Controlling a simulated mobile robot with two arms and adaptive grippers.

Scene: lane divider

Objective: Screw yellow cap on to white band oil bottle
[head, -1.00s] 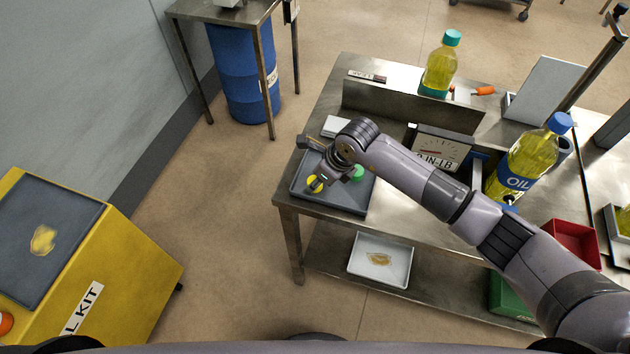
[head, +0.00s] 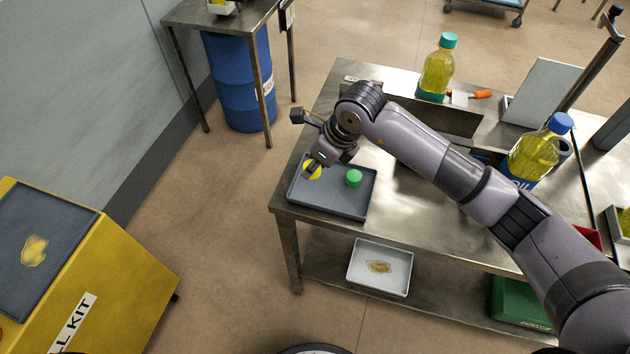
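The arm from the right carries my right gripper (head: 314,168), which is over the left part of a dark grey tray (head: 330,204). Its fingers are at the yellow cap (head: 313,174) and appear shut on it, partly covering it. A gap below the cap is hard to judge. A green cap (head: 353,178) lies in the tray to the right. I cannot make out a bottle with a white band. One oil bottle (head: 535,155) has a blue cap and blue label, another (head: 437,72) a teal cap and green band. My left gripper is not in view.
The tray is on a steel table (head: 398,225), with a raised divider (head: 462,122) behind. My arm crosses over the table and hides its middle. A white tray (head: 380,267) and a green bin (head: 518,302) are on the lower shelf. A yellow kit box (head: 115,290) stands left.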

